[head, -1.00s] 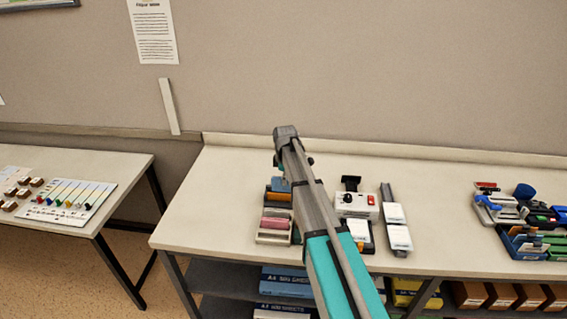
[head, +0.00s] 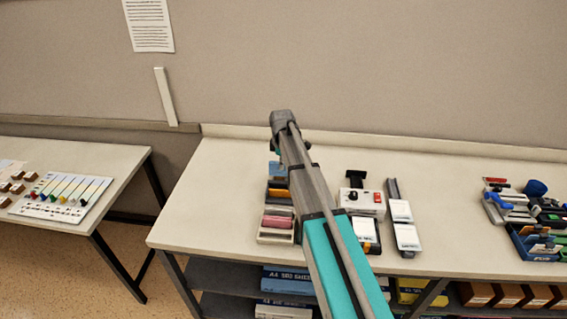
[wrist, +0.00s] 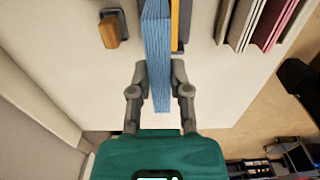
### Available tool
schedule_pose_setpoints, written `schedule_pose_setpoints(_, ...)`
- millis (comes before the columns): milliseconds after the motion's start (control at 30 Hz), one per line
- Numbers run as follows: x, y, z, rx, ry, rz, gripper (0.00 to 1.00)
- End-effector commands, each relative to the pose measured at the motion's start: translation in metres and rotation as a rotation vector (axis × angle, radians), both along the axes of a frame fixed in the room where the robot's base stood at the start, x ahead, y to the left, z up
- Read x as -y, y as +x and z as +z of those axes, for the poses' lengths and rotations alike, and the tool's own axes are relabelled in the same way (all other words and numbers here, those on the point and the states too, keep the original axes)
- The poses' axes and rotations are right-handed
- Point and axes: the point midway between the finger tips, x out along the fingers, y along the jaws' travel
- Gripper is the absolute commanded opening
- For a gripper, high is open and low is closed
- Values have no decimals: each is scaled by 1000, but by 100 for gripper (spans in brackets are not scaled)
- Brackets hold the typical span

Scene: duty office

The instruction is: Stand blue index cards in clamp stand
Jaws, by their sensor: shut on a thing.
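The blue index cards (wrist: 157,60) form an upright stack between the two fingers of my gripper (wrist: 160,92) in the wrist view. The fingers are shut on the stack near its lower end. Beside the cards is a thin orange-yellow piece (wrist: 175,25) with a dark edge; I cannot tell whether they touch. In the head view my arm hides the fingers, and a bit of blue (head: 276,168) shows left of the arm. I cannot tell which object is the clamp stand.
In the head view, a pink stack sits in a cream holder (head: 276,238). A white device (head: 361,203) with a black top stands right of my arm. An organizer (head: 540,247) is at far right. A wooden-ended piece (wrist: 113,30) shows in the wrist view. The table's left part is clear.

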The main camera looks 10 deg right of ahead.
Motion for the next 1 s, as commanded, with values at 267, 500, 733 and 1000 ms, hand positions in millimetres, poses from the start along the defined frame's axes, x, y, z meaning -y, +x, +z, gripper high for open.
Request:
schedule_pose_setpoints(267,5,0,-5,0,0,-6,0)
schedule_pose_setpoints(500,5,0,-16,0,0,-7,0)
schedule_pose_setpoints(733,5,0,-29,0,0,-7,0)
schedule_pose_setpoints(1000,6,0,-44,0,0,-8,0)
